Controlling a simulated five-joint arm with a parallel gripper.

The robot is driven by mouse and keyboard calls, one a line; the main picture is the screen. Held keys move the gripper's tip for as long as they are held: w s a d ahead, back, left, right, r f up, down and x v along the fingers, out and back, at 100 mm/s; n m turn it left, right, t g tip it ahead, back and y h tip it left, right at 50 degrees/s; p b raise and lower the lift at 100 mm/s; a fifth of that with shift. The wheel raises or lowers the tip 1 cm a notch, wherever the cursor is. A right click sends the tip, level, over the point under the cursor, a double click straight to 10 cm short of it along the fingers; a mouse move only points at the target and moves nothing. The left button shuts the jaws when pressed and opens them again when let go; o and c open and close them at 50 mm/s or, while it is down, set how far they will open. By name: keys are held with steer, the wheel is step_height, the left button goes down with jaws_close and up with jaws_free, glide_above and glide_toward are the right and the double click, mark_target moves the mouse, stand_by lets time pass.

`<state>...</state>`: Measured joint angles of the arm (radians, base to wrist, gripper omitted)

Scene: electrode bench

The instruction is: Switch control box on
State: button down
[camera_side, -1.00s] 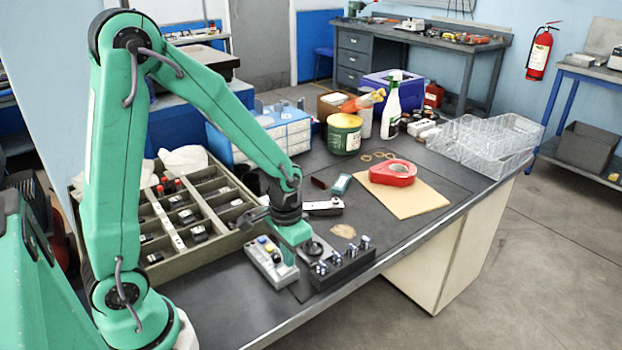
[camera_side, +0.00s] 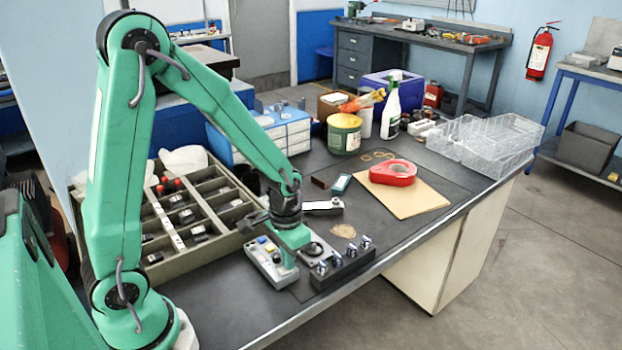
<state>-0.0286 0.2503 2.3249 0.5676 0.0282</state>
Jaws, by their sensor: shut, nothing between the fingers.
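My gripper (camera_side: 289,258) points down at the right side of this box. Its fingers are shut with nothing between them. Whether the fingertips touch the box cannot be told from this side. The right end of the box is partly hidden behind my gripper.
A dark block with several silver knobs (camera_side: 341,262) stands close to the right of my gripper. A compartment tray (camera_side: 170,265) is behind left. A red tape dispenser (camera_side: 392,173) lies on a tan board (camera_side: 425,198). The bench front right of the knobs is clear.

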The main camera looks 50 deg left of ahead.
steer(key=shift+r, duration=3.55)
steer(key=s+r+t, duration=0.5)
steer(key=s+r, duration=0.4)
steer(key=r, duration=0.4)
steer(key=shift+s+d+r+t, duration=0.25)
steer(key=shift+d+r+t, duration=0.05)
steer(key=shift+d+r, duration=0.15)
